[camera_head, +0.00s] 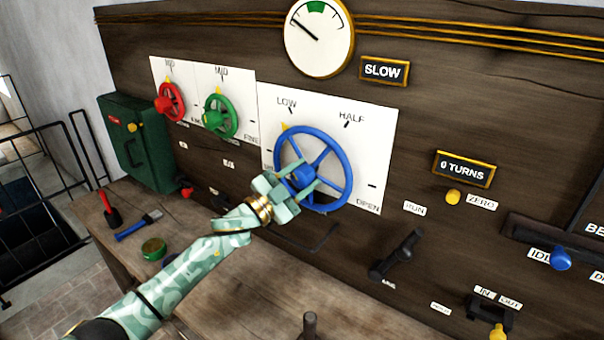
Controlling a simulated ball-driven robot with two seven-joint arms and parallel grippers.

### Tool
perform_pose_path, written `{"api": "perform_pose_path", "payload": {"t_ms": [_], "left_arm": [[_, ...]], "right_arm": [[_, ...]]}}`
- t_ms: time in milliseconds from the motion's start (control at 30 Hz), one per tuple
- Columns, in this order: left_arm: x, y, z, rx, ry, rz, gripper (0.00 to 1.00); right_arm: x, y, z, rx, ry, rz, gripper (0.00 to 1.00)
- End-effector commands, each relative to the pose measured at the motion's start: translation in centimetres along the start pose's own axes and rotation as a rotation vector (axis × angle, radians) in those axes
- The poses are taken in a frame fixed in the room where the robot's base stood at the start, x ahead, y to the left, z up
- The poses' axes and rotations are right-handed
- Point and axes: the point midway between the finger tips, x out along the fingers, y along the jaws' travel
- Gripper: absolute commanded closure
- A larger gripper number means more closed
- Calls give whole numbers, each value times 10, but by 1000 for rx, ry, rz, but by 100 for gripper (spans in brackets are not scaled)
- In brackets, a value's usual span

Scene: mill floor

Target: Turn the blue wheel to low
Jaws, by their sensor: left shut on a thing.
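The blue wheel (347,180) stands on a white plate (376,130) with the marks LOW, HALF and OPEN. Its yellow pointer (283,128) is at the upper left of the rim, a little below and left of the LOW tick (291,111). My left gripper (299,182), on its pale green patterned arm, is at the wheel's hub and shut on it. The gripper covers the wheel's lower left and part of the lettering beside it. My right gripper is not in view.
Red (171,101) and green (220,117) wheels sit left of the blue one. A gauge (319,36) hangs above, beside a SLOW sign (385,71). A black lever (397,254) is at lower right. Tools lie on the bench (235,301) at left.

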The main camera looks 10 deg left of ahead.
Motion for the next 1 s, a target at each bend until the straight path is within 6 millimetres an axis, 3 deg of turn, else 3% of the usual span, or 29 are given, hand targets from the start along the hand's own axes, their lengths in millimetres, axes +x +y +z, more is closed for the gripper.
{"api": "perform_pose_path", "payload": {"t_ms": [333, 867, 900, 967, 1000], "left_arm": [[0, 0, 0, 126, -4, 53, 80], [0, 1, 1, 146, -4, 62, 80], [0, 1, 1, 146, -4, 62, 51], [0, 1, 1, 146, -4, 62, 35], [0, 1, 1, 146, -4, 62, 35]], "right_arm": [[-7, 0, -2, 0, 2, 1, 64], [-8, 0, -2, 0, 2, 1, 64], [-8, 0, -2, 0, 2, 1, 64], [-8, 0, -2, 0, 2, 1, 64], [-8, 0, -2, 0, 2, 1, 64]]}}
